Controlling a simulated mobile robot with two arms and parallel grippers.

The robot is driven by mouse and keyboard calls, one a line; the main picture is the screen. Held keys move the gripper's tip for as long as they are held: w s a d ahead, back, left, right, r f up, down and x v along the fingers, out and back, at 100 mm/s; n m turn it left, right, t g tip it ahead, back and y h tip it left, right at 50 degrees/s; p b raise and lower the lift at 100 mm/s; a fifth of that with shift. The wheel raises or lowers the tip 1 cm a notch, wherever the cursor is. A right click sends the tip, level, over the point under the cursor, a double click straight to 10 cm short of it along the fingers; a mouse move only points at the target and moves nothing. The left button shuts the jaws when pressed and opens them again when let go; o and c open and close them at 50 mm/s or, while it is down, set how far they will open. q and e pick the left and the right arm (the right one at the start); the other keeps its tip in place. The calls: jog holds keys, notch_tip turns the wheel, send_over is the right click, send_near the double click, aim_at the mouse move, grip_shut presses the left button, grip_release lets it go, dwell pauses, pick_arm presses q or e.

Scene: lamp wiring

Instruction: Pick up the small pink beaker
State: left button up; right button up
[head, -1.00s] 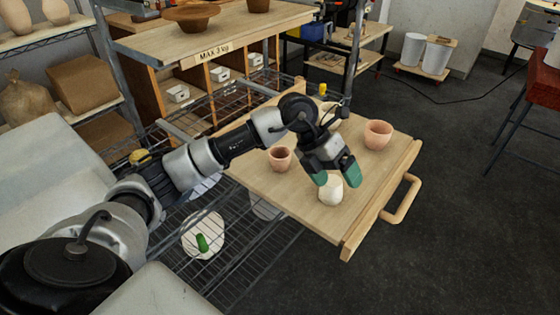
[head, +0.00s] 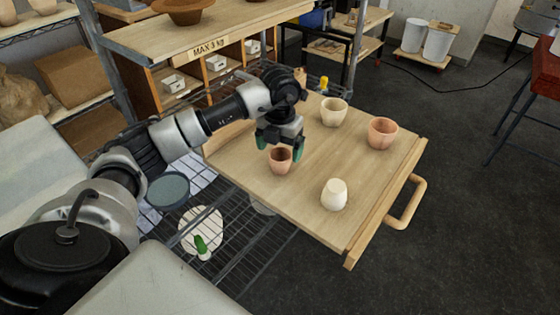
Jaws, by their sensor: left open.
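The small pink beaker (head: 280,163) stands upright on the wooden pull-out board (head: 300,216), near its left side. My left gripper (head: 279,150) is over it, pointing down, with its green-tipped fingers open on either side of the beaker's upper part. The view does not show whether the fingers touch it. A larger pink beaker (head: 382,133) stands near the board's right side. A cream beaker (head: 333,112) stands upright at the back, and a cream upside-down one (head: 335,194) is near the front. My right gripper is not in view.
A shelf marked MAX 3 kg (head: 212,46) is above and behind the board. The board has a wooden handle (head: 407,203) at its right edge. A wire rack (head: 235,245) lies below left, with a dark round dish (head: 167,190). The board's middle is clear.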

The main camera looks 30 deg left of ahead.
aim_at(280, 159)
pick_arm(q)
notch_tip(280, 159, down, 4)
jog(key=shift+s+d+r+p, duration=0.1)
jog(key=shift+d+r+p, duration=0.1)
jog(key=shift+p, duration=0.25)
jog(key=shift+a+f, duration=0.1)
jog(key=shift+f, duration=0.25)
jog(key=c, duration=1)
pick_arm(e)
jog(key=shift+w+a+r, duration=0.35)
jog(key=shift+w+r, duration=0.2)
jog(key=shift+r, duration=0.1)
